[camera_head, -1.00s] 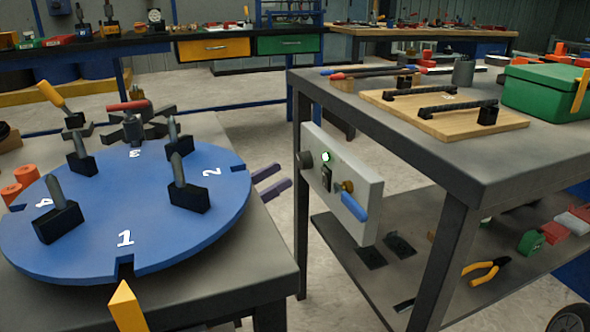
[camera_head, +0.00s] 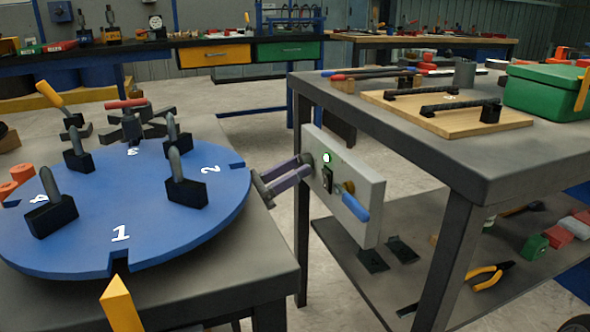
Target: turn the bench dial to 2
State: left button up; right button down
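The round blue dial plate (camera_head: 150,235) lies on the left bench with white numbers 1 to 4. Its 1 (camera_head: 120,233) faces the yellow pointer (camera_head: 120,305) at the front edge; its 2 (camera_head: 210,169) is at the right. A grey panel (camera_head: 355,190) on the right bench's side carries a dark round knob (camera_head: 307,160), whose setting I cannot read. My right gripper is out of view.
The panel also has a lit green lamp (camera_head: 326,157), a black switch (camera_head: 327,180) and a blue lever (camera_head: 355,208). Upright pegs on black blocks (camera_head: 187,193) stand on the blue plate. The right bench (camera_head: 470,150) holds a green box (camera_head: 540,92).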

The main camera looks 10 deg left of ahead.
pick_arm(q)
grip_shut()
jog(key=m+g+p, duration=0.1)
jog(key=m+p, duration=0.1)
jog(key=m+g+h+p, duration=0.1)
jog(key=m+p, duration=0.1)
jog(key=m, duration=0.1)
jog(key=shift+w+a+r+m+g, duration=0.2)
jog(key=shift+m+g, duration=0.1)
jog(key=shift+g, duration=0.1)
jog(key=shift+w+f+m+g+h+p, duration=0.15)
jog(key=shift+m+g+p, duration=0.35)
jog(key=shift+m, duration=0.6)
jog(key=shift+s+r+m+g+h+p, duration=0.15)
jog(key=shift+m+g+p, duration=0.3)
jog(key=shift+m, duration=0.65)
jog(key=shift+w+f, duration=0.1)
jog(key=shift+f, duration=0.05)
jog(key=o, duration=0.6)
grip_release()
